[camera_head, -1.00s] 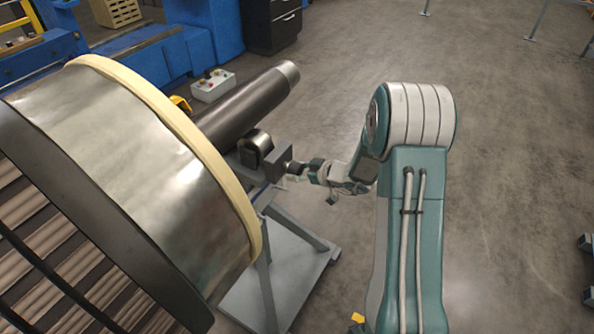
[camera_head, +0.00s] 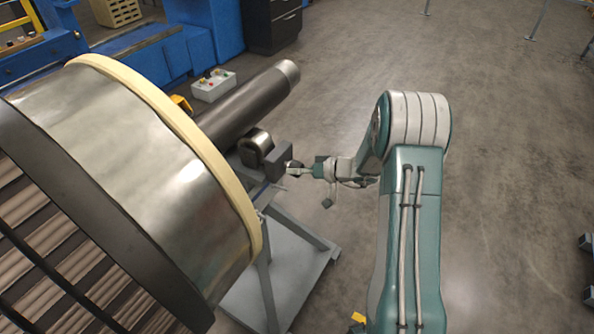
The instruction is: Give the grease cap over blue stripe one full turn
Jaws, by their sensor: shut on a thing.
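My gripper (camera_head: 297,170) is at the right face of a grey bearing block (camera_head: 278,160) beside the rotor shaft. It is shut on a small dark cap (camera_head: 289,167) on that face; the cap is mostly hidden by the fingers and tiny in this view. A thin bluish strip (camera_head: 262,190) shows below the block, but I cannot tell whether it is the blue stripe. A dark roller (camera_head: 256,142) sits just left of the block, under the shaft (camera_head: 247,107).
A large rotor (camera_head: 140,130) with a cream rim fills the left. The grey stand (camera_head: 285,268) spreads below the block. A control box (camera_head: 213,86) stands behind the shaft. Open floor (camera_head: 520,170) lies to the right.

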